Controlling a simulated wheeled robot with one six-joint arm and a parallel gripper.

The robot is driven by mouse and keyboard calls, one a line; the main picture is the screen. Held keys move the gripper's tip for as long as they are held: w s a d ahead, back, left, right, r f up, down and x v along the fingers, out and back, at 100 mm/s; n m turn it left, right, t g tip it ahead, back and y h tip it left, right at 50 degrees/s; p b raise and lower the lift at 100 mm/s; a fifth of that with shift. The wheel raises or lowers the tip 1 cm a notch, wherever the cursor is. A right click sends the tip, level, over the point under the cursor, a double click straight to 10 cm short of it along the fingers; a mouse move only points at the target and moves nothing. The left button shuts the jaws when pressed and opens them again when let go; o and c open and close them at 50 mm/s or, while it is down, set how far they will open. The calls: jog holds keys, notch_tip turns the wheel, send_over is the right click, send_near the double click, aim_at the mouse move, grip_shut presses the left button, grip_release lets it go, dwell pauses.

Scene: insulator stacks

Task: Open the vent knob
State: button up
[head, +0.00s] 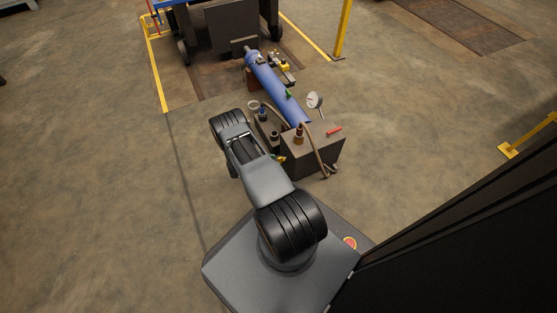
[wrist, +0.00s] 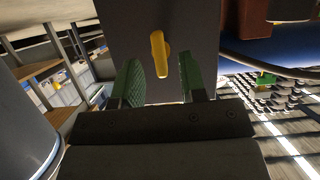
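A yellow knob (wrist: 159,54) sticks out from a plain grey face (wrist: 202,40) in the wrist view. My gripper (wrist: 162,77) is open, with its two green-padded fingers apart. The knob shows between and just beyond the fingers, and nothing is held. I cannot tell how deep the knob lies between the pads. In the head view a small yellow part (head: 281,158) shows at the left side of the dark box (head: 312,154); I cannot tell if it is the same knob. My gripper is hidden behind my arm there.
A blue cylinder (head: 277,88) runs back from the box towards a dark wheeled machine (head: 231,27). A round gauge (head: 315,100), a red handle (head: 334,132) and a hose (head: 318,150) stand close by. Clear floor lies to the left and right.

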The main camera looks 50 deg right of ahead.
jog(key=p+v, duration=0.2)
jog(key=v, duration=0.8)
jog(key=shift+w+a, duration=0.1)
